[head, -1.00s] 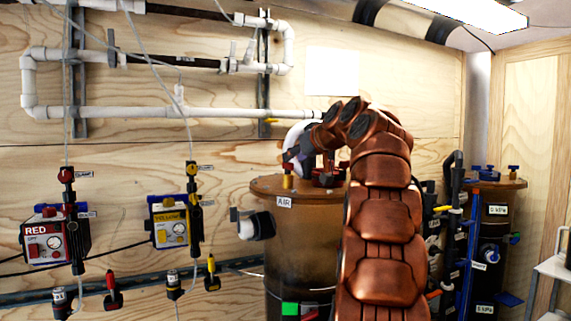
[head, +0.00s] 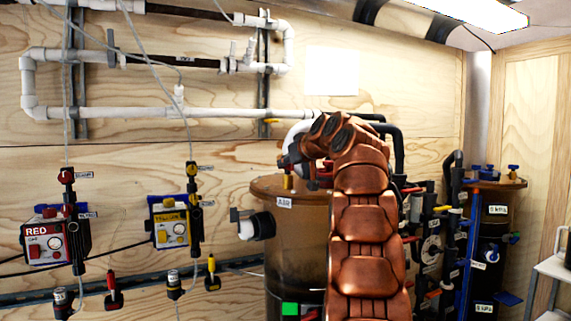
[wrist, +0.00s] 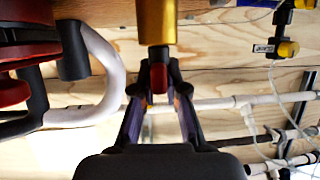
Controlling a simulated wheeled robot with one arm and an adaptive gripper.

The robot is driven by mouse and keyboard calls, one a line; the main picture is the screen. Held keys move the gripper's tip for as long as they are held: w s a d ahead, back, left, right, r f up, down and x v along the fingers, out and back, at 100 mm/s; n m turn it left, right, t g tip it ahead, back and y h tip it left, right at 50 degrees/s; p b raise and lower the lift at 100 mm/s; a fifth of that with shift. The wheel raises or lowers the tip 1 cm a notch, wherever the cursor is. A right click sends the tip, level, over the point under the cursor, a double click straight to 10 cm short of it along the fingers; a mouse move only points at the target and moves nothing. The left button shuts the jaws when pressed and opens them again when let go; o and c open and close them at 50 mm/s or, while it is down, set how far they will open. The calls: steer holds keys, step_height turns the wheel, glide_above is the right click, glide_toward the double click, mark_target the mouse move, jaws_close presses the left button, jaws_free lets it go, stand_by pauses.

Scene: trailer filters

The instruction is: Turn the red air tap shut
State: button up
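The tank (head: 300,215) with an AIR label stands at the middle of the head view. A short brass fitting (head: 288,182) rises from its lid. In the wrist view the same brass fitting (wrist: 155,22) comes in from the top edge, with a dark piece at its end. The red air tap (wrist: 159,78) shows there as a small red end. My gripper (wrist: 160,85) has its two fingertips close in on either side of this red end and looks shut on it. In the head view my arm partly hides the tank lid, and the gripper (head: 290,162) is small and unclear.
A white curved pipe (wrist: 105,75) and red and black parts (wrist: 25,60) lie close on the left in the wrist view. Red (head: 43,240) and yellow (head: 170,228) control boxes hang on the wooden wall. Black tanks and hoses (head: 490,240) stand to the right.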

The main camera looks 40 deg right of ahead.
jaws_close()
steer(key=shift+a, duration=0.1)
